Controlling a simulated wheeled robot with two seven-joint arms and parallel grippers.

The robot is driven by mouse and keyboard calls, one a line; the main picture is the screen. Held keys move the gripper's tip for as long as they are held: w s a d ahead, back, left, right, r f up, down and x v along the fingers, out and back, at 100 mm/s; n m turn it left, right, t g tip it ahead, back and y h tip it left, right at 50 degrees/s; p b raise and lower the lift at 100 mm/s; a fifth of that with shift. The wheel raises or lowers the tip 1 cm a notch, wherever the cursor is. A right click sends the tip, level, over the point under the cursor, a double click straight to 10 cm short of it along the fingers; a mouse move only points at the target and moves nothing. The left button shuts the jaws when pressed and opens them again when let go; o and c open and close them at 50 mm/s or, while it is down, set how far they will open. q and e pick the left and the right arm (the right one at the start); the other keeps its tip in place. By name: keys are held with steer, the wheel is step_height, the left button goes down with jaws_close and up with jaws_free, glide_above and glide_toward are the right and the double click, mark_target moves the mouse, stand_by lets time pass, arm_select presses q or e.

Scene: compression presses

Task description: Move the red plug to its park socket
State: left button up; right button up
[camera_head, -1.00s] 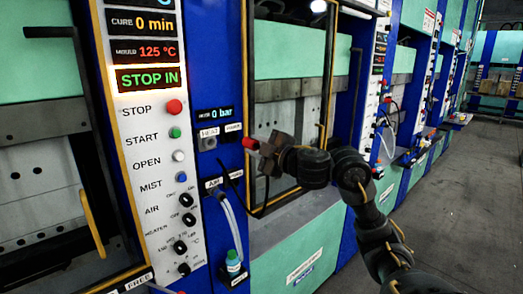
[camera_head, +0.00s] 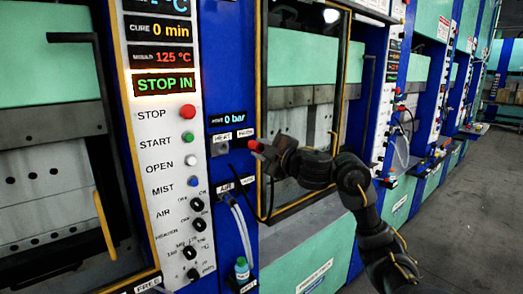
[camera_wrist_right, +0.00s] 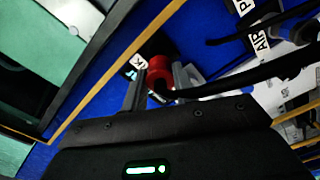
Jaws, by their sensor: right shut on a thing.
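The red plug (camera_head: 254,145) is in the jaws of my right gripper (camera_head: 266,150), its red end pointing left toward the blue panel. On the panel, the grey heat socket (camera_head: 220,148) is left of the plug. A small white label (camera_head: 245,133), which seems to be the park label, is just above and left of the plug. The park socket itself is hidden or too small to tell. My left gripper is not in view.
The white control panel (camera_head: 170,150) with buttons and knobs is at left. Air hoses (camera_head: 243,225) and a green-capped bottle (camera_head: 241,268) are below the sockets. A yellow-edged press frame (camera_head: 258,60) stands behind my gripper. The aisle floor (camera_head: 450,220) at right is clear.

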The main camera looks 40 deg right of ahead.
mark_target(261, 148)
steer(key=shift+r+p, duration=0.1)
steer(key=shift+p, duration=0.3)
stand_by(1.1)
steer(key=shift+w+b, duration=0.35)
steer(key=shift+w, duration=1.1)
steer(key=o, duration=1.1)
steer(key=s+b, duration=0.1)
steer(key=s, duration=0.9)
steer(key=shift+s, duration=0.35)
steer(key=shift+a, duration=0.1)
